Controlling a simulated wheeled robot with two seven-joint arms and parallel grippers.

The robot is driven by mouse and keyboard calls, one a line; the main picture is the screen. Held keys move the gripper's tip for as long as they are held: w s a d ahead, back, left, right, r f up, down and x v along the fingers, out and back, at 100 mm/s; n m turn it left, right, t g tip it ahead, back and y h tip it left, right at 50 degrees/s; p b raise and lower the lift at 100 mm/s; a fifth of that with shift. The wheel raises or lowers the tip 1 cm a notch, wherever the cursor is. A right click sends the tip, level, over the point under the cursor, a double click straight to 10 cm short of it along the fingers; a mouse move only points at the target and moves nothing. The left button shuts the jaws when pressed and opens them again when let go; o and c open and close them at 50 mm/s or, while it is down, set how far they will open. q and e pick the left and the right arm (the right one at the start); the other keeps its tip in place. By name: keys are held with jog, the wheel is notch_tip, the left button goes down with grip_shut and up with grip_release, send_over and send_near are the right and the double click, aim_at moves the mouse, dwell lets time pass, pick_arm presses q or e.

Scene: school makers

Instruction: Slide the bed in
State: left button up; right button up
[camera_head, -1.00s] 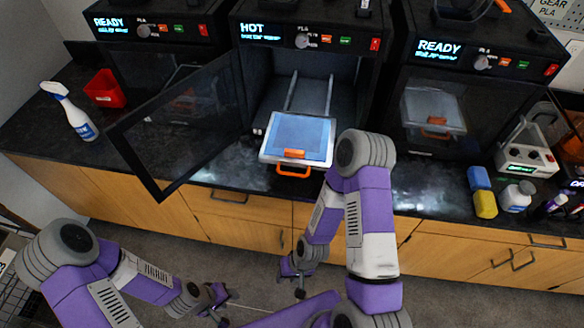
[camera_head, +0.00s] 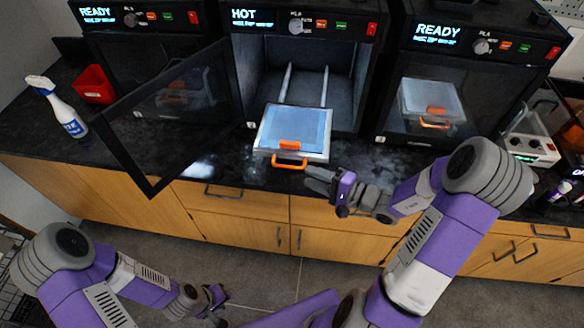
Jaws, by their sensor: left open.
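The bed (camera_head: 296,129) is a flat plate with a pale blue top and an orange front handle (camera_head: 289,161). It sticks out of the front of the middle printer (camera_head: 301,62), whose display reads HOT. Two rails run back from it into the open chamber. My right gripper (camera_head: 313,180) is just in front of and right of the handle, pointing left, seemingly apart from it; its finger gap is hard to make out. My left gripper (camera_head: 215,297) is low, in front of the cabinets, open and empty, far from the bed.
The middle printer's glass door (camera_head: 160,120) stands open to the left over the counter. Printers marked READY stand left (camera_head: 140,18) and right (camera_head: 430,95), the right one with its bed inside. A spray bottle (camera_head: 58,108) and red bin (camera_head: 94,84) stand at the left.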

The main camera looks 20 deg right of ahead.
aim_at(292, 167)
jog(key=shift+w+r, duration=0.2)
jog(key=shift+w, duration=0.1)
jog(key=b+x, duration=0.1)
jog(key=x, duration=0.6)
grip_shut()
